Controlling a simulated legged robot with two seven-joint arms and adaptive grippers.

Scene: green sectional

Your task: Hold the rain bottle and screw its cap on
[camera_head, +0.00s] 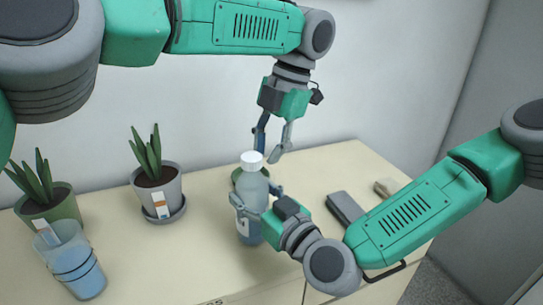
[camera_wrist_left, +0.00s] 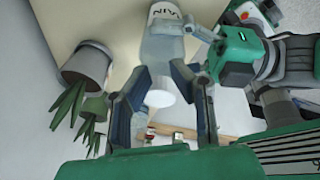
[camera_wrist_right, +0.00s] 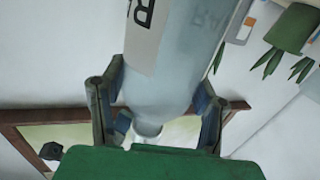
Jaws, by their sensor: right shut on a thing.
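The rain bottle (camera_head: 247,222) is pale blue and translucent. It stands upright on the table, with its labelled side showing in the left wrist view (camera_wrist_left: 163,40). A white cap (camera_head: 251,160) sits at its top; I cannot tell how tight it is. My right gripper (camera_head: 257,197) is shut on the bottle's body from the right, and its fingers flank the bottle in the right wrist view (camera_wrist_right: 156,92). My left gripper (camera_head: 268,152) points down just above and behind the cap. Its fingers are open, with the cap (camera_wrist_left: 159,98) appearing between them in the left wrist view.
A grey potted plant (camera_head: 155,190), a green potted plant (camera_head: 50,208) and a blue cup (camera_head: 78,268) stand on the left of the table (camera_head: 180,262). A green round thing is partly hidden behind the bottle.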

